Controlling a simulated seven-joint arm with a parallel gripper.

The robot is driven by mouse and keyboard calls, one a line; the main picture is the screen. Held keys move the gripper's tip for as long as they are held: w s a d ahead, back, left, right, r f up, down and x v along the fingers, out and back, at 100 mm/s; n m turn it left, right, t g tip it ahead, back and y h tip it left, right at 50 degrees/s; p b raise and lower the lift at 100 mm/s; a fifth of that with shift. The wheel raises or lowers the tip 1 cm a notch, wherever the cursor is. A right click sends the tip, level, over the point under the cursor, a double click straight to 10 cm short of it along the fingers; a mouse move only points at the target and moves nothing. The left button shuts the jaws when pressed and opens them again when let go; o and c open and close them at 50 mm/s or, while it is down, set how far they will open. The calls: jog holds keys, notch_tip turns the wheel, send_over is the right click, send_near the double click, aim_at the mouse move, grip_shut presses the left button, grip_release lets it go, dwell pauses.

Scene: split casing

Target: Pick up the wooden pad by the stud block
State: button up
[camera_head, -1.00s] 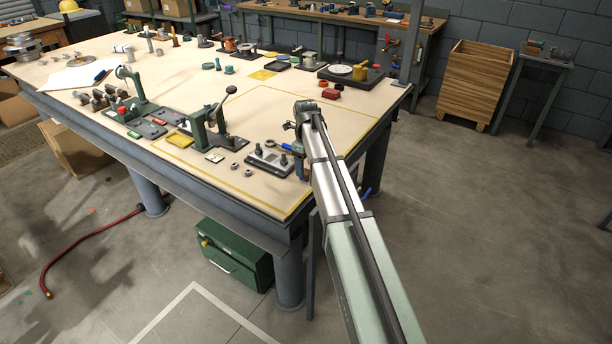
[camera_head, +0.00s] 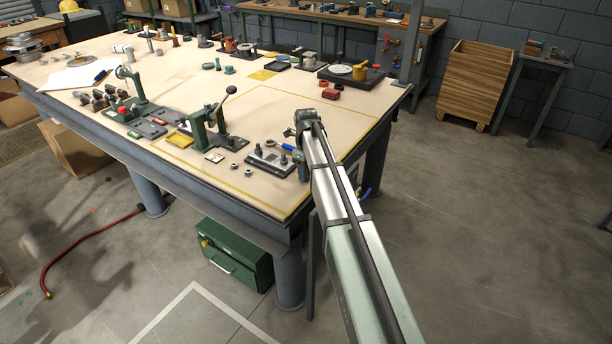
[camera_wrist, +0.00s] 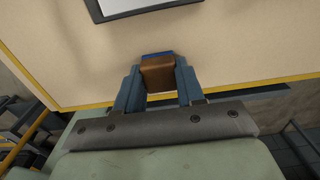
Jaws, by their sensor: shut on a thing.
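The brown wooden pad (camera_wrist: 158,74) sits between the two blue-grey fingers of my gripper (camera_wrist: 157,84) in the wrist view, with a finger against each side. A blue strip shows along the pad's far edge. In the head view my gripper (camera_head: 303,165) is at the table's near right corner, just right of the stud block (camera_head: 270,161), a dark plate with metal studs. The pad is hidden there behind my arm and gripper. I cannot tell how far the pad is above the table.
A green toggle press (camera_head: 207,130) stands left of the stud block, with nuts (camera_head: 248,172) between. A blue-handled tool (camera_head: 287,146) lies behind the block. A dark-framed plate (camera_wrist: 140,8) shows ahead in the wrist view. The table top (camera_head: 270,115) behind my gripper is mostly clear.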

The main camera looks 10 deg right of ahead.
jog(key=shift+c, duration=0.8)
notch_tip(320, 180, up, 10)
jog(key=o, duration=0.5)
jog(key=c, duration=0.4)
